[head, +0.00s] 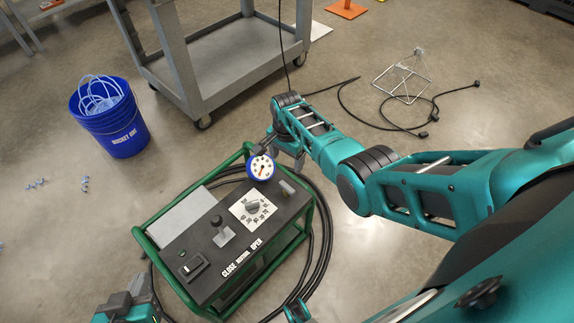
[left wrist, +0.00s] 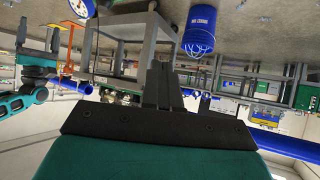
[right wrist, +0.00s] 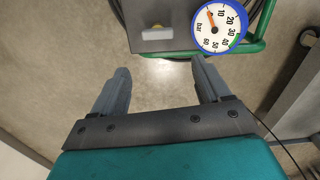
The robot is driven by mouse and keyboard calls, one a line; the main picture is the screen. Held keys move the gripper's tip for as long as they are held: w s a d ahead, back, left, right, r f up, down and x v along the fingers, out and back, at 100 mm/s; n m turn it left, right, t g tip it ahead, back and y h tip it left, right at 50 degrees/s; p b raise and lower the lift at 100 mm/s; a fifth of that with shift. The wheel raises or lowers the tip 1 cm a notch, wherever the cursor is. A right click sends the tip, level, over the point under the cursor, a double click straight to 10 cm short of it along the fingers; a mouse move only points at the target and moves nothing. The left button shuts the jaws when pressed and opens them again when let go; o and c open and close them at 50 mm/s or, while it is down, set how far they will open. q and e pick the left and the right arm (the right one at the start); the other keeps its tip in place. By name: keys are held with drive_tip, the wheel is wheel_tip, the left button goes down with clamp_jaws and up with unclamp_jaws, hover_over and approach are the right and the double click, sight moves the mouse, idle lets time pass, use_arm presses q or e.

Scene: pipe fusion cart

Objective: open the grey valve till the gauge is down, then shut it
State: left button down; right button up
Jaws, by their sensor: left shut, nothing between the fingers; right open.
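The green-framed unit (head: 140,240) stands on the floor with a dark control panel. The grey valve (head: 286,187) looks like the small grey handle at the panel's right corner; its turn position is unclear. The blue-rimmed gauge (head: 262,167) stands beside it. In the right wrist view the gauge (right wrist: 219,27) has its orange needle near the low end, close to the 10 mark. My right gripper (head: 285,150) is open and empty just behind the gauge, apart from the valve. My left gripper (left wrist: 160,85) is shut and empty, at the unit's left front corner.
The panel also carries a round selector dial (head: 252,206), a lever (head: 222,232) and a switch (head: 192,266). Black hoses loop around the unit. A blue bucket (head: 117,135) and a grey cart (head: 225,70) stand behind. A wire frame (head: 402,80) lies at right.

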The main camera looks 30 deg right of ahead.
drive_tip(key=w+r+n+b, duration=0.1)
drive_tip(key=n, duration=0.1)
drive_tip(key=w+d+r+n+t+b, duration=0.1)
drive_tip(key=w+n+b, duration=0.1)
drive_tip(key=w+r+n+b, duration=0.1)
drive_tip(key=w+n, duration=0.1)
drive_tip(key=shift+w+d+t, duration=0.1)
drive_tip(key=shift+d+t, duration=0.2)
drive_tip(key=c, duration=0.6)
drive_tip(key=shift+o, duration=0.2)
drive_tip(key=n+g+b, duration=0.2)
drive_tip(key=n+b, duration=0.4)
drive_tip(key=n, duration=0.5)
approach(287, 186)
wheel_tip(287, 186, down, 7)
drive_tip(key=b, duration=0.5)
drive_tip(key=shift+f+b, duration=0.15)
drive_tip(key=shift+b, duration=0.15)
drive_tip(key=shift+f, duration=0.6)
use_arm(q)
drive_tip(key=w+d+f+h, duration=0.1)
drive_tip(key=d+f, duration=0.2)
drive_tip(key=f, duration=0.7)
drive_tip(key=shift+w+f, duration=0.35)
use_arm(e)
drive_tip(key=shift+f, duration=0.1)
use_arm(q)
drive_tip(key=shift+d, duration=0.1)
use_arm(e)
clamp_jaws()
